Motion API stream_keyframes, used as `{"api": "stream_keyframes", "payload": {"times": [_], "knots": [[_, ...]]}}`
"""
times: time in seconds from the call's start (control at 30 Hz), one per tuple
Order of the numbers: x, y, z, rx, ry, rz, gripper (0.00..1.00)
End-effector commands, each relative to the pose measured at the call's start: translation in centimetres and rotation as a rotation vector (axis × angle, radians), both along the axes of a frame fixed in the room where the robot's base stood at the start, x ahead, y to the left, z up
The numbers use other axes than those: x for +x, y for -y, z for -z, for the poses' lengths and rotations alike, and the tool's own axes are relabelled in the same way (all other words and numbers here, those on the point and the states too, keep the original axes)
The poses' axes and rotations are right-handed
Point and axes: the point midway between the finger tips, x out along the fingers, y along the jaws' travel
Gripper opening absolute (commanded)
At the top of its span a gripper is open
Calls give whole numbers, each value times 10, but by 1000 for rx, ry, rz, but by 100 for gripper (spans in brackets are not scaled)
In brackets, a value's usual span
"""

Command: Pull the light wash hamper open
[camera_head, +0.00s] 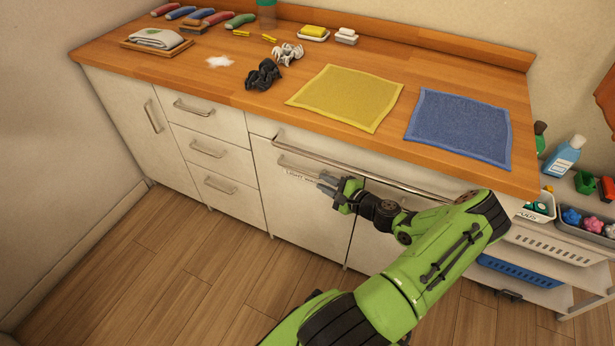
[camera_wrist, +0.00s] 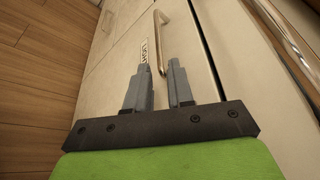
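The light wash hamper (camera_head: 305,207) is a pale front panel under the counter, and it looks closed in the head view. Its label, partly readable as "LIGHT WA", sits below a thin metal bar handle (camera_head: 298,164). My gripper (camera_head: 328,183) is open at the right end of this handle. In the wrist view, the two grey fingers of my gripper (camera_wrist: 161,64) stand apart, with the near end of the handle (camera_wrist: 160,38) between their tips. A gap shows on each side of the bar. My arm hides part of the panel to the right.
A long metal rail (camera_head: 355,168) runs along the counter front just above the handle. Drawers (camera_head: 210,150) stand to the left and open shelves with a blue basket (camera_head: 520,270) to the right. Yellow and blue cloths lie on the counter (camera_head: 225,95). The wooden floor (camera_head: 170,260) ahead is clear.

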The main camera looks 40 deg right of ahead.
Motion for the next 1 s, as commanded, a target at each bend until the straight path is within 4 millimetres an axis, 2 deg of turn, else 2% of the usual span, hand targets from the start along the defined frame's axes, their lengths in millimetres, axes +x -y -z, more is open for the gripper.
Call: {"api": "stream_keyframes", "payload": {"times": [0.1, 0.2, 0.33, 0.67, 0.8, 1.0], "knots": [[31, -1, 10, -1, 1, -4, 22], [52, -1, 14, -1, 1, -3, 22], [70, -1, 17, 0, 0, -1, 22], [76, -1, 17, 0, -2, -1, 22], [76, -1, 17, 0, -2, -1, 1], [76, -1, 17, 0, -2, -1, 0]]}}
